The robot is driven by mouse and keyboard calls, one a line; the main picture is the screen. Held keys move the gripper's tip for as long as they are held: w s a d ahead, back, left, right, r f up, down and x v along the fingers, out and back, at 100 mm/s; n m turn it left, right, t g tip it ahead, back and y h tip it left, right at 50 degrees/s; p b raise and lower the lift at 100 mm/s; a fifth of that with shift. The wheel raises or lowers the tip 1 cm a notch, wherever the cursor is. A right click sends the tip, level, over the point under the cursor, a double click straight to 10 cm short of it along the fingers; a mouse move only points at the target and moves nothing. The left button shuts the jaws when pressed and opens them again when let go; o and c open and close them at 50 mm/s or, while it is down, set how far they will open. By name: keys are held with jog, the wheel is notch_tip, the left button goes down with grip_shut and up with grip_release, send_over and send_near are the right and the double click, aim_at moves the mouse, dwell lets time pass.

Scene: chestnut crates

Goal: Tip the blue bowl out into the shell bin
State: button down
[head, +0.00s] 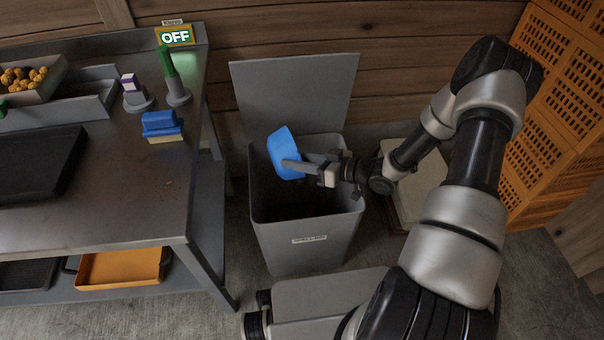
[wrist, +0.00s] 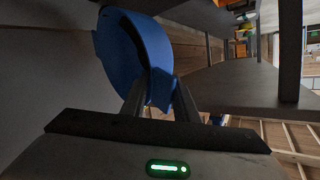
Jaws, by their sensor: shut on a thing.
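The blue bowl (head: 284,153) is tilted steeply over the open mouth of the grey shell bin (head: 310,247). My gripper (head: 308,170) is shut on the bowl's edge, coming in from the right. The bin's lid (head: 295,90) stands raised at the back. A small label is on the bin's front, too small to read. In the wrist view the bowl (wrist: 150,50) is between the fingers (wrist: 155,97), and its inside is mostly hidden. I see nothing falling from it. The bin's inside is dark, so I cannot tell what lies in it.
A metal table (head: 110,190) stands left of the bin, with a blue brush (head: 162,125), a black tray (head: 40,165) and a bin of chestnuts (head: 25,80) on it. An orange tray (head: 122,267) is on its lower shelf. Orange crates (head: 560,100) are stacked at the right. A sign reads OFF (head: 175,37).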

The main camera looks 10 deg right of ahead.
aim_at(280, 174)
jog(key=shift+w+d+r+y+b, duration=0.15)
jog(key=shift+d+y+b, duration=0.15)
jog(key=shift+d+b, duration=0.2)
jog(key=a+f+h, duration=0.1)
jog(key=a, duration=0.1)
jog(key=s+a+n+h+p, duration=0.1)
jog(key=a, duration=0.1)
jog(key=s+a+f+n+h, duration=0.1)
jog(key=shift+s+a+f+g+p, duration=0.25)
jog(key=shift+a+f+g+p, duration=0.05)
jog(key=shift+a+g, duration=0.1)
jog(key=shift+f+h, duration=0.15)
jog(key=shift+h, duration=0.35)
jog(key=s+a+f+n+t+h, duration=0.1)
jog(key=a+f+n+h, duration=0.4)
jog(key=a+h, duration=0.4)
jog(key=shift+s+a+f+b, duration=0.2)
jog(key=shift+s+a+b, duration=0.15)
jog(key=shift+a, duration=1.45)
jog(key=shift+w+r, duration=0.1)
